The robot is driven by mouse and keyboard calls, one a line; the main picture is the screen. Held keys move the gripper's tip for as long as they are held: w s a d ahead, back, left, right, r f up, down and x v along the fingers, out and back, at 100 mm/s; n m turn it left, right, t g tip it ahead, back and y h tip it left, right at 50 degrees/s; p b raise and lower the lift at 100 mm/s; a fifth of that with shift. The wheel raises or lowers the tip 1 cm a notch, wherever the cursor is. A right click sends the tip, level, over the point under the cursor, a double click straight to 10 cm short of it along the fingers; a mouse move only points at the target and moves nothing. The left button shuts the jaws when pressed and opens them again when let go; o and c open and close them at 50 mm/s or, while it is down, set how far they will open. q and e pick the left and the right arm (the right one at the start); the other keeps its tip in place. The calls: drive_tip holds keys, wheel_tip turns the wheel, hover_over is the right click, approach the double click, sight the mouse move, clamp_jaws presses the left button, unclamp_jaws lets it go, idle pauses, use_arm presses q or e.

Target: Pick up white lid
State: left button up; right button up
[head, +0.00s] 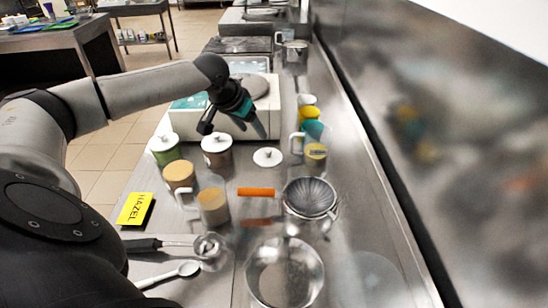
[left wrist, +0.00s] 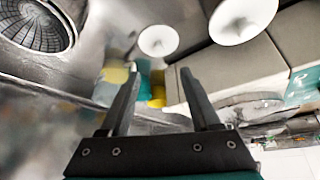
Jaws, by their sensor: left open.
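A loose white lid (head: 267,157) with a small knob lies flat on the steel counter. Two more white lids sit on jars to its left, one on a brown jar (head: 217,157) and one on a green jar (head: 164,157). My left gripper (head: 234,128) is open and empty, above the counter and just beyond the brown jar and the loose lid. In the left wrist view the gripper (left wrist: 160,74) has its fingers apart, with a white lid (left wrist: 158,41) beyond the tips and another (left wrist: 243,19) at upper right. My right gripper is out of view.
A scale (head: 200,105) stands behind the gripper. Yellow and teal cups (head: 313,130) stand right of the lid. A strainer (head: 310,196), an orange bar (head: 256,192), tan-filled jars (head: 213,205) and a metal bowl (head: 285,272) are nearer. A wall closes the right side.

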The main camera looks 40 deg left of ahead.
use_arm(q)
drive_tip(key=b, duration=0.1)
approach(267, 150)
drive_tip(key=x, duration=0.3)
drive_tip(key=shift+w+f, duration=0.15)
drive_tip(key=shift+f, duration=0.1)
drive_tip(key=shift+b+x, duration=0.9)
drive_tip(key=shift+x, duration=1.7)
drive_tip(key=shift+d, duration=0.1)
drive_tip(key=shift+c, duration=0.2)
clamp_jaws()
